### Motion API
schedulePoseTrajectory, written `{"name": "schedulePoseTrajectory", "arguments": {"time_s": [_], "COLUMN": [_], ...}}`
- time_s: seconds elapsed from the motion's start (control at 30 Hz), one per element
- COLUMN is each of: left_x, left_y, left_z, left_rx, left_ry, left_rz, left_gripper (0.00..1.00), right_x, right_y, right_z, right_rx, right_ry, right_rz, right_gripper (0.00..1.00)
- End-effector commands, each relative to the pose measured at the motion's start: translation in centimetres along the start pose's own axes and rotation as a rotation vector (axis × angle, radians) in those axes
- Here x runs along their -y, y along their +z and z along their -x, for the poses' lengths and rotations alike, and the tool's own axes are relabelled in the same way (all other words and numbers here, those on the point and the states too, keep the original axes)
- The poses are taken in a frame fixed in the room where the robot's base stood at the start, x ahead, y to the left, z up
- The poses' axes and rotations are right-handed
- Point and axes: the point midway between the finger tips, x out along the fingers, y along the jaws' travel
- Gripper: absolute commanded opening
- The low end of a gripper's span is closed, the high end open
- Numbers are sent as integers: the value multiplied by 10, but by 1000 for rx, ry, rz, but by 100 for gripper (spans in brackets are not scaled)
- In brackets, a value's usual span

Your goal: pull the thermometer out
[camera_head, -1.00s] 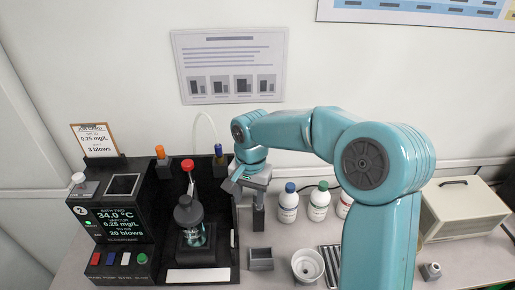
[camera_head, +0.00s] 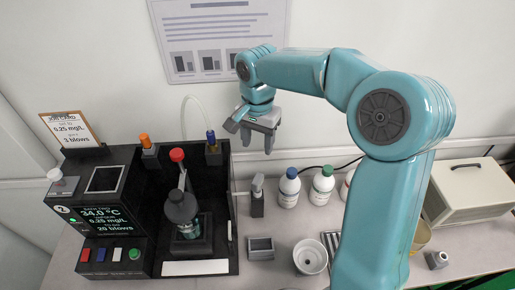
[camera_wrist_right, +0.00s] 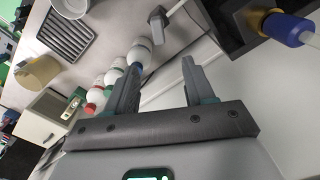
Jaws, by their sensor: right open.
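A red-capped stem (camera_head: 177,156), which looks like the thermometer, stands up out of the dark-topped bottle (camera_head: 183,207) in the black bath unit (camera_head: 222,240). Its lower part is hidden in the bottle. My right gripper (camera_head: 257,146) is open and empty, in the air to the right of the red cap and above a small grey stand (camera_head: 257,197). In the right wrist view its two fingers (camera_wrist_right: 158,82) are spread with nothing between them. The blue-capped holder (camera_wrist_right: 290,28) on the unit shows there at upper right. My left gripper is not in view.
Orange (camera_head: 145,141) and blue (camera_head: 211,139) tops stand at the unit's back, with a thin clear tube near them. White bottles (camera_head: 289,187), a white cup (camera_head: 310,257) and a small grey box (camera_head: 261,248) stand right of the unit. A beige case (camera_head: 467,196) is far right.

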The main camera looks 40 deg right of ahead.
Motion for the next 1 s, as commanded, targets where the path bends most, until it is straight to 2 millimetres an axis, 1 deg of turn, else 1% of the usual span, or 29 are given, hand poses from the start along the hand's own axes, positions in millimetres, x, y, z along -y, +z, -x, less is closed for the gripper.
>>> {"name": "schedulePoseTrajectory", "arguments": {"time_s": [0.17,0.5,0.7,0.83,1.0], "left_x": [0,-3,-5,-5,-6], "left_y": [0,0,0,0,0], "left_z": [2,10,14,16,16], "left_rx": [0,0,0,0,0], "left_ry": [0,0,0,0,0], "left_rz": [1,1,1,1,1], "left_gripper": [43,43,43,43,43], "right_x": [-3,-4,-3,-2,-1], "right_y": [4,5,3,2,1], "right_z": [-28,-103,-138,-152,-158], "right_rx": [3,5,4,2,2], "right_ry": [5,6,4,3,0], "right_rz": [1,1,1,1,0], "right_gripper": [53,53,53,53,53]}}
